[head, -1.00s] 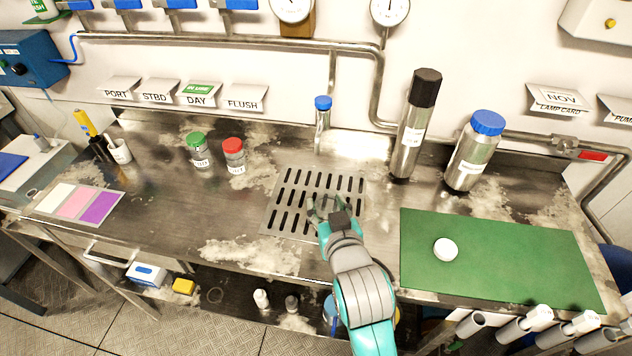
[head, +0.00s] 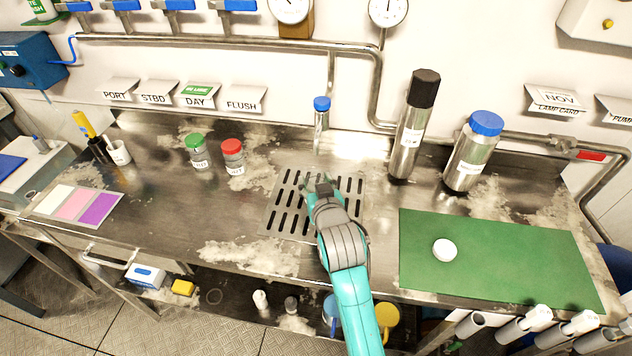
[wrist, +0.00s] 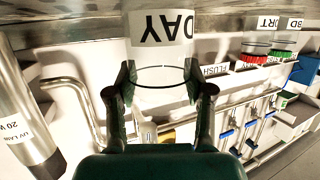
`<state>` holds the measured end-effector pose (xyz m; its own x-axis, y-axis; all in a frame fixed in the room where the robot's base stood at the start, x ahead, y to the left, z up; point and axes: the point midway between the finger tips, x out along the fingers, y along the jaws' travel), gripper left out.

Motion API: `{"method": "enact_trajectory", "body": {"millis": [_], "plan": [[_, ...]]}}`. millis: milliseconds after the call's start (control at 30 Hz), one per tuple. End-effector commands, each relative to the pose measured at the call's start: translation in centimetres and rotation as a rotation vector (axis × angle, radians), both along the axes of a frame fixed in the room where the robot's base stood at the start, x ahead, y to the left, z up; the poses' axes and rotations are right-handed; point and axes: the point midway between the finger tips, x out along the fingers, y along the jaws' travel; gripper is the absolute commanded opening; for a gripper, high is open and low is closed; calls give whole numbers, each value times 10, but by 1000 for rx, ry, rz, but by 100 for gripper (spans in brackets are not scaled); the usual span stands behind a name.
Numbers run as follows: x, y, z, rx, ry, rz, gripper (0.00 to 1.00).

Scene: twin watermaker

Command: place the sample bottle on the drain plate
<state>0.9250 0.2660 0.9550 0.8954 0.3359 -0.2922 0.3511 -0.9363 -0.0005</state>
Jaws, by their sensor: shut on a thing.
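My gripper (head: 320,182) is over the back middle part of the slotted metal drain plate (head: 272,226), which is set in the bench. In the upside-down wrist view, my gripper (wrist: 160,88) is shut on the clear sample bottle (wrist: 163,66), with one finger on each side. The bottle's white label reads DAY. In the head view my gripper and arm hide the bottle. I cannot tell whether its base touches the plate.
A tall black-capped cylinder (head: 408,140) and a wide blue-capped bottle (head: 468,160) stand back right. Green-capped (head: 198,152) and red-capped (head: 234,158) jars stand left. A green mat (head: 510,262) lies right, holding a white cap (head: 445,250).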

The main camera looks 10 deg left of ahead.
Motion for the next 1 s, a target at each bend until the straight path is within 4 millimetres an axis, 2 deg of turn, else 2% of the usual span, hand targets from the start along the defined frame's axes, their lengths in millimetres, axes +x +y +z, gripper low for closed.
{"method": "enact_trajectory", "body": {"millis": [233,767,800,867,1000], "plan": [[0,0,0,0,-1,0,22],[-1,0,-18,-4,10,0,22],[-1,0,-18,-4,11,0,62],[-1,-1,-19,-5,13,0,77],[-1,-1,-19,-5,14,0,77]]}}
